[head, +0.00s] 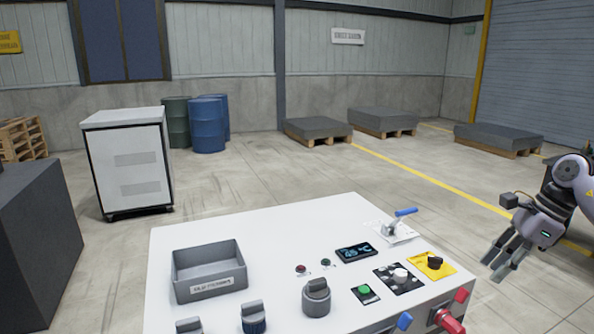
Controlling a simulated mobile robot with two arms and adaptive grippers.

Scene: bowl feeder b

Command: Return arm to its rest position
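My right gripper (503,259) hangs at the right of the head view, beyond the right edge of the white control panel (215,240). Its fingers point down and to the left, spread apart with nothing visible between them. It is clear of the panel and touches nothing that I can see. My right arm comes in from the right edge. My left gripper is not in view.
On the panel are a grey bin (208,271), a digital display (356,252), a blue-handled lever (396,222), a grey knob (316,297), a green button (365,292) and a yellow-plated switch (433,263). Red handles (449,320) project from its front right. A dark block (38,245) stands left.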

